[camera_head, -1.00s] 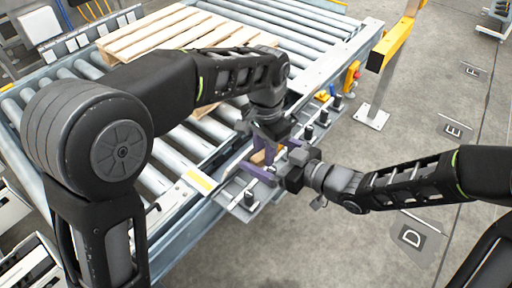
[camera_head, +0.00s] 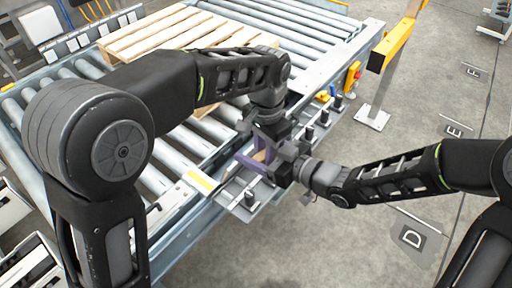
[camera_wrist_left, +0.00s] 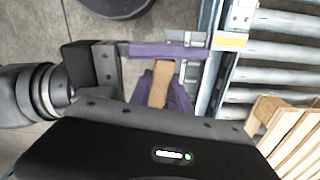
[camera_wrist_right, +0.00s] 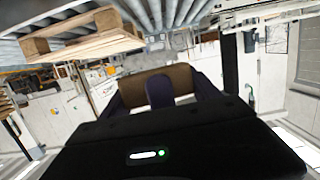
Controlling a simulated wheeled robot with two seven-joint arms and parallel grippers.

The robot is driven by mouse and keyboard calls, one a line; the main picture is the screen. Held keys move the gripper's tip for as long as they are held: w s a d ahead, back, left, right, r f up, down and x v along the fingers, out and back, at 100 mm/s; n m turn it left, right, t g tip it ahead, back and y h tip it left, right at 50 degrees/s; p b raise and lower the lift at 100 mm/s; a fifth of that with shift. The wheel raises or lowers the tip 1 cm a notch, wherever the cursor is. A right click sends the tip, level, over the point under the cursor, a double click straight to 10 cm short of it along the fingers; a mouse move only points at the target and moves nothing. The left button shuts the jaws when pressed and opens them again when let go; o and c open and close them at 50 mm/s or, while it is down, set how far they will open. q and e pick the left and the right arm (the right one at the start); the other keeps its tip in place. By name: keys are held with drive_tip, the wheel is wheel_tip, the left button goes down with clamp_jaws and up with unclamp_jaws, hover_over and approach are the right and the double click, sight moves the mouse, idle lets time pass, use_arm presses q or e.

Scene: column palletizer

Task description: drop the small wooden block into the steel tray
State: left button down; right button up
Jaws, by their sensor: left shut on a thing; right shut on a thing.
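The small wooden block (camera_head: 260,156) is light brown and is held between purple fingers above the conveyor's near edge. My left gripper (camera_wrist_left: 162,95) is shut on the block (camera_wrist_left: 160,88), which sticks out past its fingertips. My right gripper (camera_wrist_right: 162,92) is also shut on the block (camera_wrist_right: 180,78), with a purple finger across its middle in the right wrist view. The two grippers meet at the block, and the wrists partly hide it in the head view. A grey steel tray (camera_head: 236,191) appears on the ledge just below the grippers; its inside is mostly hidden.
The roller conveyor (camera_head: 165,180) lies under my left arm. A wooden pallet (camera_head: 150,35) sits on it at the back. Black knobs (camera_head: 325,117) line the ledge. A yellow post (camera_head: 385,50) stands at the right rear. Open floor (camera_head: 320,245) lies in front.

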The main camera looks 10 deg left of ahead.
sight(264, 152)
drive_tip(key=c, duration=0.6)
use_arm(q)
drive_tip(key=c, duration=1.1)
unclamp_jaws()
drive_tip(key=shift+c, duration=0.2)
wheel_tip(264, 152, up, 8)
drive_tip(key=shift+f, duration=0.25)
drive_tip(key=shift+a, duration=0.1)
